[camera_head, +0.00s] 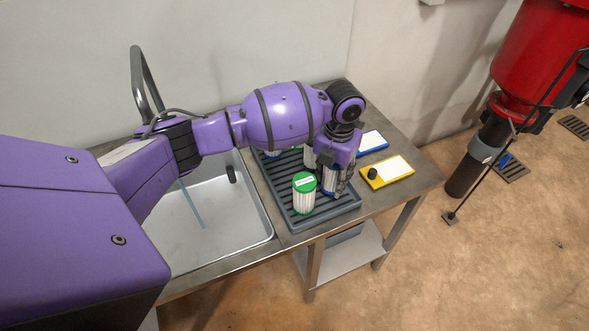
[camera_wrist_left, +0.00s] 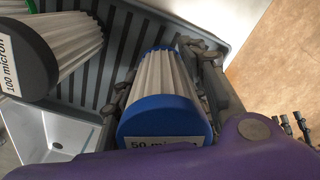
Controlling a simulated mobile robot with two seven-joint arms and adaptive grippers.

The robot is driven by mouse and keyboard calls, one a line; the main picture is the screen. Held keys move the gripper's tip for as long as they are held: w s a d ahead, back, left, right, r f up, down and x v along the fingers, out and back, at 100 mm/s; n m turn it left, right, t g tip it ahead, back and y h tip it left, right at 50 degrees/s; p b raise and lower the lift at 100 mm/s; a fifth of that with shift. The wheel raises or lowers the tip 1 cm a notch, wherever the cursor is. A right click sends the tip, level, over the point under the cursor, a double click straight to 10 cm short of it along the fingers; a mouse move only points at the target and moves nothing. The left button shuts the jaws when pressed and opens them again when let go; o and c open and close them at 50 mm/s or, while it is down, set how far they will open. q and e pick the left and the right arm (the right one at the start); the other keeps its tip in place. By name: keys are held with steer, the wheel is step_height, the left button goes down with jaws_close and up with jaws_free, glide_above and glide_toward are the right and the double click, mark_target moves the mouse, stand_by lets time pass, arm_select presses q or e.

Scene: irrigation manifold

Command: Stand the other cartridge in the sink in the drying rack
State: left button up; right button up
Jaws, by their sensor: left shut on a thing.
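My left gripper (camera_head: 337,178) is shut on a white pleated cartridge with a blue cap (camera_head: 331,191), at the right side of the grey slatted drying rack (camera_head: 350,214). In the left wrist view, its blue cap (camera_wrist_left: 165,118) reads "50 micron" and gripper fingers flank its body. Its lower end is hidden, so I cannot tell if it touches the rack. A green-capped cartridge (camera_head: 304,194) stands upright in the rack just left of the gripper. A dark-capped cartridge (camera_wrist_left: 62,48) marked "100 micron" shows in the left wrist view. The metal sink (camera_head: 225,222) is left of the rack. My right gripper is not in view.
A blue-edged card (camera_head: 372,141) and a yellow tray (camera_head: 388,172) with a black knob lie right of the rack. My left arm hides part of the sink and rack. A red tank (camera_head: 535,60) stands beyond the bench.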

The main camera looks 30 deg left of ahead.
arm_select(q)
steer(key=shift+w+f, duration=0.1)
steer(key=shift+f, duration=0.9)
steer(key=o, duration=1)
steer(key=shift+f, duration=0.1)
step_height(320, 180, up, 12)
steer(key=shift+r, duration=0.1)
